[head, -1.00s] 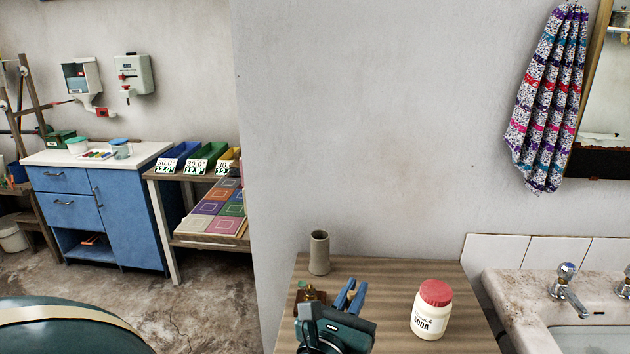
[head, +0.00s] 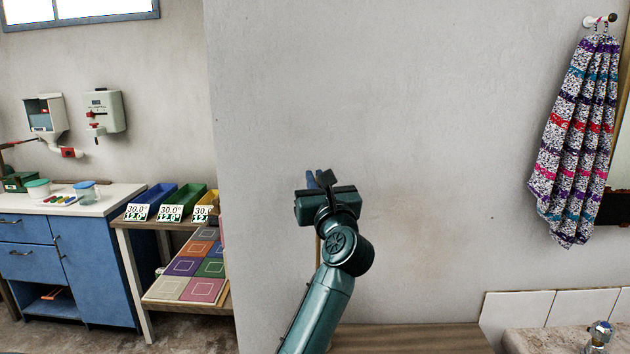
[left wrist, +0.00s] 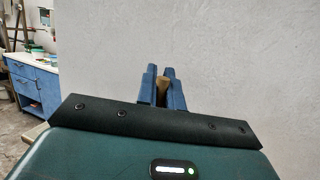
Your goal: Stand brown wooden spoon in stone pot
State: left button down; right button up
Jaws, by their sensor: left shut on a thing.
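My left gripper (head: 319,180) is raised in front of the bare wall, with its blue fingers pointing up and away in the head view. It is shut on the brown wooden spoon. A thin brown strip of the spoon (head: 318,246) shows below the gripper, beside my arm. In the left wrist view a brown piece of the spoon (left wrist: 162,90) sits between the two blue fingers (left wrist: 162,85). The rest of the spoon is hidden by the gripper. The stone pot does not show in either view now. My right gripper is not in view.
A strip of the wooden table top (head: 410,339) shows at the bottom edge. Coloured bins (head: 180,202) and a blue cabinet (head: 80,260) stand at left. The wall ahead is bare.

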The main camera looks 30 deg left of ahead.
aim_at(319, 241)
pick_arm(q)
notch_tip(319, 241, down, 12)
jog(key=b, duration=0.9)
jog(key=shift+r, duration=0.15)
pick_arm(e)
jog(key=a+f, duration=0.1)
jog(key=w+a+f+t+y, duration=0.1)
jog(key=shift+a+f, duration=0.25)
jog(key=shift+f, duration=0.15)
pick_arm(q)
jog(key=c, duration=1.5)
grip_release()
jog(key=shift+o, duration=0.2)
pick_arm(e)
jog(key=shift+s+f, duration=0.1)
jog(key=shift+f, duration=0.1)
